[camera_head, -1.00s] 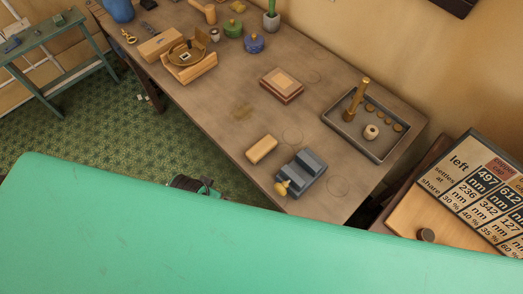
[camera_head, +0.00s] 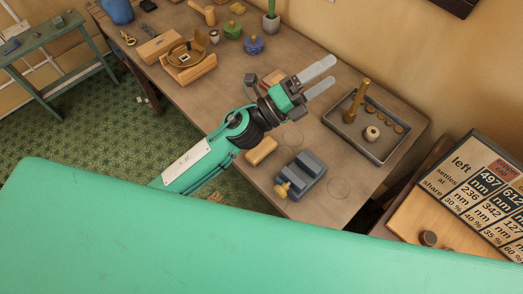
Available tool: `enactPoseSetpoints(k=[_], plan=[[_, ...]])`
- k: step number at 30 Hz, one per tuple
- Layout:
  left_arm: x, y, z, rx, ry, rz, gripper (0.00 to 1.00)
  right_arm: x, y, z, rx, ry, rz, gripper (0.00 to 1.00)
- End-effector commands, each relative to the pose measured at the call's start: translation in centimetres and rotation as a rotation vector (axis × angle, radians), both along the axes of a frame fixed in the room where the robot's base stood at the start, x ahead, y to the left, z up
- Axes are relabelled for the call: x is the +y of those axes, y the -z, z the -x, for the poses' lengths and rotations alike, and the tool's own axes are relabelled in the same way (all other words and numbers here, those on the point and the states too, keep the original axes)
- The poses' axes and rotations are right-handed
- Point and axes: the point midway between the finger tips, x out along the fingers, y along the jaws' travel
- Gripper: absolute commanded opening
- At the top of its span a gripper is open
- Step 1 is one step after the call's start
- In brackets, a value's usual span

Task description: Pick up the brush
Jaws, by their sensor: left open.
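I cannot name the brush with certainty. An upright tan-handled piece (camera_head: 360,99), wide and dark at its foot, stands in the grey tray (camera_head: 365,151) at the right and may be it. My left gripper (camera_head: 333,72) is open and empty above the middle of the table. Its two pale fingers point up and right, to the left of the upright piece and apart from it in the picture. My right gripper is not in view.
The brown table (camera_head: 225,90) also holds a tan block (camera_head: 261,151), a grey stepped block (camera_head: 302,171) and, partly behind my gripper, a reddish-brown box (camera_head: 271,78). A spool-like piece (camera_head: 372,133) and several small discs share the tray. A lettered board (camera_head: 480,180) stands at right.

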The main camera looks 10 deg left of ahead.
Motion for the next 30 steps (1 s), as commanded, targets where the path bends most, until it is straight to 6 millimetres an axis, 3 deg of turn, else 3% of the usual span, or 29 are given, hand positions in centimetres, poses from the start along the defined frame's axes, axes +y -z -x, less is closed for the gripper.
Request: enactPoseSetpoints(k=[3,6,10,14,17,22,26,30], plan=[[-3.5,-0.5,2.9,-0.255,0.146,-0.185,1.0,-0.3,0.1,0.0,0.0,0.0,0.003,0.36],[-5.8,0.7,5.5,-0.46,0.271,-0.35,1.0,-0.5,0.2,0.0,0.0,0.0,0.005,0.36],[-7.3,3.6,8.1,-0.713,0.436,-0.575,1.0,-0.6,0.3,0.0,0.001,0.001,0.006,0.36],[-7.1,7.8,9.5,-0.94,0.609,-0.816,1.0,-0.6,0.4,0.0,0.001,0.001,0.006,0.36],[-5.6,11.2,9.6,-1.094,0.746,-1.009,1.0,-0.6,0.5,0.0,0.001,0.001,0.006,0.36],[-0.7,16.3,7.5,-1.294,0.994,-1.359,1.0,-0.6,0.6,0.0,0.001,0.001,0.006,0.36],[4.0,18.4,5.0,-1.373,1.178,-1.614,1.0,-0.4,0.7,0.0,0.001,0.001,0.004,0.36],[8.3,19.0,2.6,-1.395,1.331,-1.82,1.0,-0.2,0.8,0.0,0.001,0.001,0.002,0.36]])
